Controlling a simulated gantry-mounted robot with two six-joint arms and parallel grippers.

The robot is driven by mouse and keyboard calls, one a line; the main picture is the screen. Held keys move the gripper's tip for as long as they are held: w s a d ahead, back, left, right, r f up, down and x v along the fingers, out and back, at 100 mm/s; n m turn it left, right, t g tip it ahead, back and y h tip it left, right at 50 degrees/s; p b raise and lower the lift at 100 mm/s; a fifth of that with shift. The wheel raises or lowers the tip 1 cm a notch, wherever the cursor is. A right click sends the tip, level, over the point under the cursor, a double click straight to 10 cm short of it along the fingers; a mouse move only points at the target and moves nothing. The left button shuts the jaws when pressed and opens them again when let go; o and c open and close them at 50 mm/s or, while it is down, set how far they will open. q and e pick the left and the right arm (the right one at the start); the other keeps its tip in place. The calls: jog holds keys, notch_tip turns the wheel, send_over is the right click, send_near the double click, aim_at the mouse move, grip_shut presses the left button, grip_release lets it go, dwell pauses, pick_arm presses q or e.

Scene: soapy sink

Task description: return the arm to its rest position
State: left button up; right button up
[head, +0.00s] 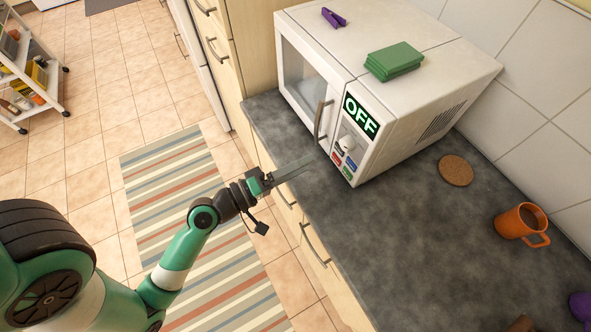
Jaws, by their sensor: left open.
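My left gripper (291,169) is at the end of my green and black left arm, which comes in from the lower left. It is open, with nothing seen between its fingers. Its fingers reach over the front edge of the dark countertop (400,232), just short of the white microwave (400,65). I cannot tell whether the fingertips touch anything. The microwave door looks shut, and its display reads OFF. My right gripper is not in the head view.
Green sponges or cloths (394,61) and a purple clip (333,17) lie on the microwave. A cork coaster (456,170) and an orange mug (521,222) are on the counter. A striped rug (215,225) and a white cart (30,75) are on the tiled floor.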

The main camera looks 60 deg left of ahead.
pick_arm(q)
jog(key=shift+s, duration=0.7)
